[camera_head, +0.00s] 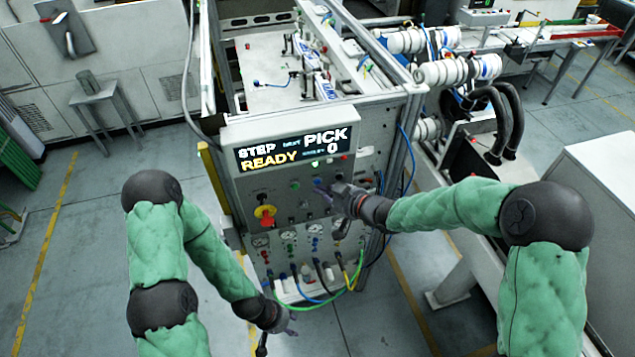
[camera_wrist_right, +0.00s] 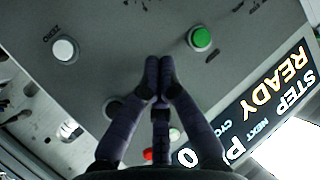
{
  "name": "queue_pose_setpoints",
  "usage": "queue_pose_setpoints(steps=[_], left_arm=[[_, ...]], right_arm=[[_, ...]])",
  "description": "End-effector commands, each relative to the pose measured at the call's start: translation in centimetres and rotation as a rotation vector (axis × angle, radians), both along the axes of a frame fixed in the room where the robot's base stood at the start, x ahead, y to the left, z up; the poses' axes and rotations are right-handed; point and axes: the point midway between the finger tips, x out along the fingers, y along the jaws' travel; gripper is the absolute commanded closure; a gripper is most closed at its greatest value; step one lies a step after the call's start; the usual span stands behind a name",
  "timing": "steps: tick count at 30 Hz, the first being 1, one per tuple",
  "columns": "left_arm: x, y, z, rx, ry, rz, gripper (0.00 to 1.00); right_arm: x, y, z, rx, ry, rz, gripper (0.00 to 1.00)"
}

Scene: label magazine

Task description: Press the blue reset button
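The control panel (camera_head: 285,195) stands in front of me below a lit display. A small blue spot, which looks like the blue button (camera_head: 318,182), shows in the head view right at the fingertips of my right gripper (camera_head: 326,190). In the right wrist view the right gripper (camera_wrist_right: 159,62) has its fingertips together over the grey panel face, with nothing between them. No blue button shows there; the fingers may hide it. I cannot tell whether the fingertips touch the panel. My left gripper (camera_head: 287,324) hangs low in front of the panel; its fingers are too small to read.
The display (camera_head: 293,147) reads STEP READY, PICK and 0. A green button (camera_wrist_right: 199,38) and a white button (camera_wrist_right: 64,49) flank the right fingertips. A red-and-yellow knob (camera_head: 265,213) sits left on the panel, above gauges and coloured hoses (camera_head: 320,297).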

Motion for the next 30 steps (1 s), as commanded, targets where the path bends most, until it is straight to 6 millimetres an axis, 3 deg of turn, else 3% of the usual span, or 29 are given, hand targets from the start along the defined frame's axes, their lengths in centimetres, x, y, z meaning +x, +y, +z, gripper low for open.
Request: queue_pose_setpoints(steps=[14, 30], left_arm=[[0.0, 0.0, -0.1, 0.000, 0.000, 0.000, 0.60], [0.0, 0.0, -0.3, 0.000, 0.000, 0.000, 0.60]], right_arm=[[-0.7, -0.2, 0.0, -0.001, 0.001, 0.000, 1.00], [-4.8, -1.6, 0.0, 0.000, 0.001, 0.000, 1.00]])
